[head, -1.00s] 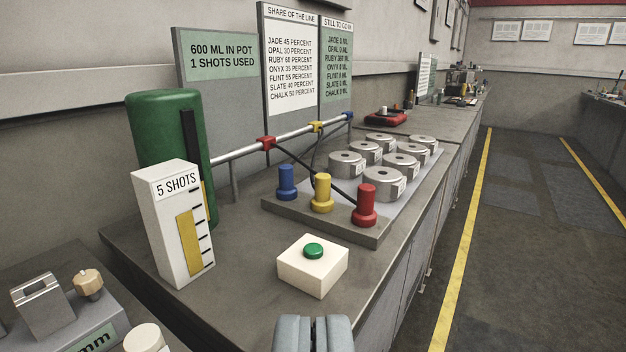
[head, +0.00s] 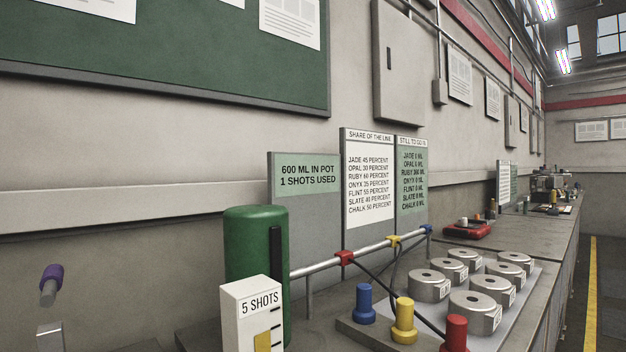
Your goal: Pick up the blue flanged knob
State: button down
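The blue flanged knob (head: 364,303) stands upright on the grey base plate (head: 352,327), at its left end, in the lower middle of the view. It has a round cap over a wider flange. A yellow flanged knob (head: 404,320) and a red flanged knob (head: 456,335) stand in a row to its right; the red one is cut off by the bottom edge. Nothing is touching the blue knob's cap. My gripper is out of the picture, so its opening and its place relative to the knob do not show.
A rail (head: 318,267) with dark hoses runs behind. Several metal cylinders (head: 475,312) sit to the right. A purple-topped part (head: 50,272) is at far left.

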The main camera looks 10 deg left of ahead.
aim_at(363, 314)
jog(key=i+l, duration=0.2)
jog(key=i+l+u, duration=0.15)
jog(key=l, duration=0.3)
jog(key=i+l, duration=0.2)
jog(key=i+l+u, duration=0.1)
jog(key=l, duration=0.35)
jog(key=i+l, duration=0.25)
jog(key=i+l+u, duration=0.15)
jog(key=l, duration=0.3)
